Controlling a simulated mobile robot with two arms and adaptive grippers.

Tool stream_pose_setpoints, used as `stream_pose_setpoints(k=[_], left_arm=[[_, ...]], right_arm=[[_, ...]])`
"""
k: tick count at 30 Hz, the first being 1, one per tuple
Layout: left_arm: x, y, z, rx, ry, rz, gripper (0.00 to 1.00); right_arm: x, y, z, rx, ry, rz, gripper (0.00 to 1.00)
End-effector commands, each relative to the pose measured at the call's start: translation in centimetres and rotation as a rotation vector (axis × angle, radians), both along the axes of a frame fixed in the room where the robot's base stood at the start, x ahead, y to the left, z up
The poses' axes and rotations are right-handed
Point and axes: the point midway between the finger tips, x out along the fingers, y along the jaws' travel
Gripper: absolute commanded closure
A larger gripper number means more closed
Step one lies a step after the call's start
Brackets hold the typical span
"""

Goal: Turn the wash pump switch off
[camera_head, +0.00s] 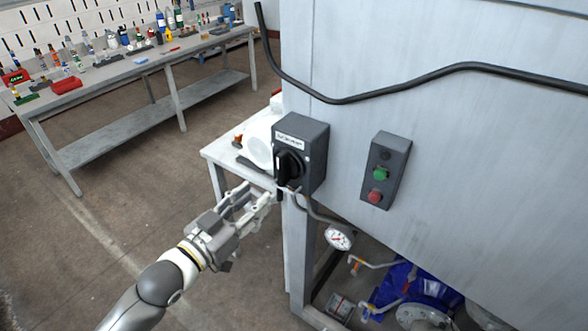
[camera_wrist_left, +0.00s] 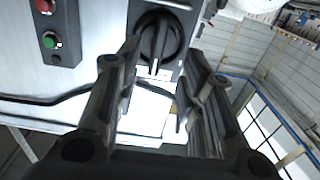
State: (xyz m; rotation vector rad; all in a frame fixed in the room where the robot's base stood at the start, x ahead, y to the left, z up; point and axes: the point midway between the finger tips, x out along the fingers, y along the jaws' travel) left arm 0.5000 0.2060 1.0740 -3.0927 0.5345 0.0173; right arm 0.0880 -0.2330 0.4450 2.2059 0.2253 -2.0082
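The wash pump switch is a dark grey box (camera_head: 314,146) on the light grey machine panel, with a small white label at its top and a black rotary knob (camera_head: 289,163) on its face. The knob's handle looks roughly upright in the head view. My left gripper (camera_head: 258,198) is open and empty, just below and left of the knob. In the left wrist view the knob (camera_wrist_left: 157,42) shows ahead between the two spread fingers (camera_wrist_left: 160,62), with no clear contact. My right gripper is out of view.
A button box with a green button (camera_head: 380,174) and a red button (camera_head: 375,197) is right of the switch. A pressure gauge (camera_head: 339,238) and blue pump (camera_head: 400,287) sit below. A small white table (camera_head: 218,158) stands behind the gripper; a workbench (camera_head: 110,72) stands farther back.

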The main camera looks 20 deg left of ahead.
Motion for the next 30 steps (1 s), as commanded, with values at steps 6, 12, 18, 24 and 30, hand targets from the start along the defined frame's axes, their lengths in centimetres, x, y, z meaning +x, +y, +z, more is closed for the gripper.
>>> stream_pose_setpoints(k=[6, 12, 18, 24, 30], left_arm=[[0.9, -0.5, 0.8, -0.003, -0.012, -0.006, 0.63], [3.5, -1.5, 0.9, -0.004, -0.012, -0.005, 0.63], [6.5, -2.6, 0.9, -0.003, -0.012, -0.005, 0.63], [8.9, -3.4, 0.8, -0.003, -0.011, -0.006, 0.63], [9.9, -3.8, 0.6, -0.002, -0.01, -0.006, 0.63]], right_arm=[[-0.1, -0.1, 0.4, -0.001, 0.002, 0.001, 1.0], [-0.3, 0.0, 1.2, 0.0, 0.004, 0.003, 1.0], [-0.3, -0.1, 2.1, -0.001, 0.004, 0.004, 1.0], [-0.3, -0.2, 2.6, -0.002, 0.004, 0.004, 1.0], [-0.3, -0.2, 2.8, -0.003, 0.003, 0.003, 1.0]])
